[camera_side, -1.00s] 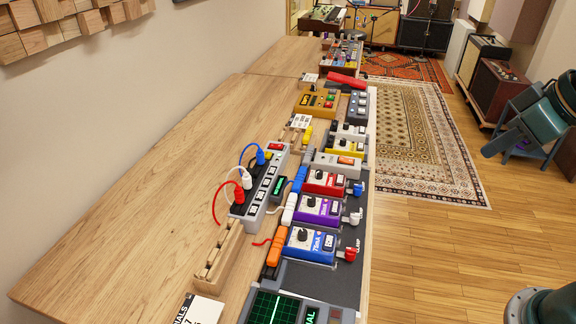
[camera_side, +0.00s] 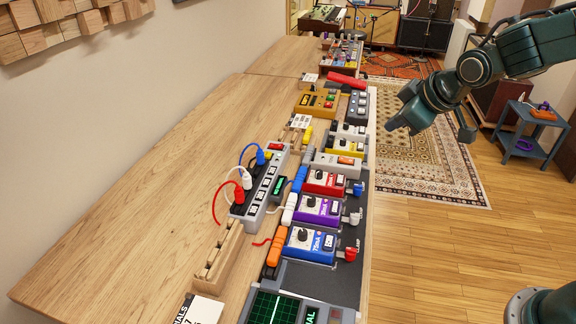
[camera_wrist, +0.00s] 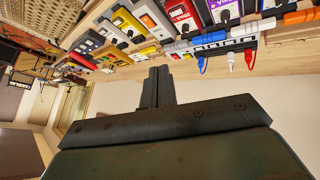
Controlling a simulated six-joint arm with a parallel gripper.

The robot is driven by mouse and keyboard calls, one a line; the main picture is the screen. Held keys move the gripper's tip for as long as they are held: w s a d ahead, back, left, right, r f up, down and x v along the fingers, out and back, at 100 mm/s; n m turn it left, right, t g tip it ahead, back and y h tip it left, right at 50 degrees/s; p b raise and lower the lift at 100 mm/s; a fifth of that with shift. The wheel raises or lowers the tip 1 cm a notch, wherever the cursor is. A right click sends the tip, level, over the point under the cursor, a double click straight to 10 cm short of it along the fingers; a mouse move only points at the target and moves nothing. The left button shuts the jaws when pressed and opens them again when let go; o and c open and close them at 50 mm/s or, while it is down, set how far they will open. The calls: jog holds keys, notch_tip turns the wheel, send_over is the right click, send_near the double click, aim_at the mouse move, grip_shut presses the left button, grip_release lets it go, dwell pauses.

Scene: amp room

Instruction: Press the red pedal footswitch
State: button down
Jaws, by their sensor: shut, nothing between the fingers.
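The red pedal (camera_side: 320,186) sits in the row of pedals on the bench, between the purple pedal (camera_side: 316,211) and the white one behind it. Its dark knob and pale footswitch area (camera_side: 340,181) face up. In the wrist view the red pedal (camera_wrist: 181,14) is at the top, cut by the frame edge. My gripper (camera_side: 391,126) is over the rug side, right of the bench and higher than the pedals, apart from all of them. In the wrist view its two dark fingers (camera_wrist: 158,72) are together, with nothing between them.
A blue pedal (camera_side: 310,246) and a yellow pedal (camera_side: 344,147) share the row. A grey power strip (camera_side: 262,183) with red, white and blue plugs and looping cables stands left of it. The bench's left side is clear. A small blue table (camera_side: 530,132) stands on the floor.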

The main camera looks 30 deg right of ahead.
aim_at(344, 181)
jog(key=w+a+f+n+t, duration=0.1)
jog(key=w+a+f+n, duration=0.1)
jog(key=w+f, duration=0.7)
jog(key=shift+w+f+n, duration=0.25)
jog(key=shift+w+n, duration=0.45)
jog(key=shift+f, duration=0.1)
jog(key=shift+f, duration=4.3)
jog(key=shift+f, duration=0.9)
jog(key=shift+r, duration=0.85)
jog(key=shift+r, duration=0.1)
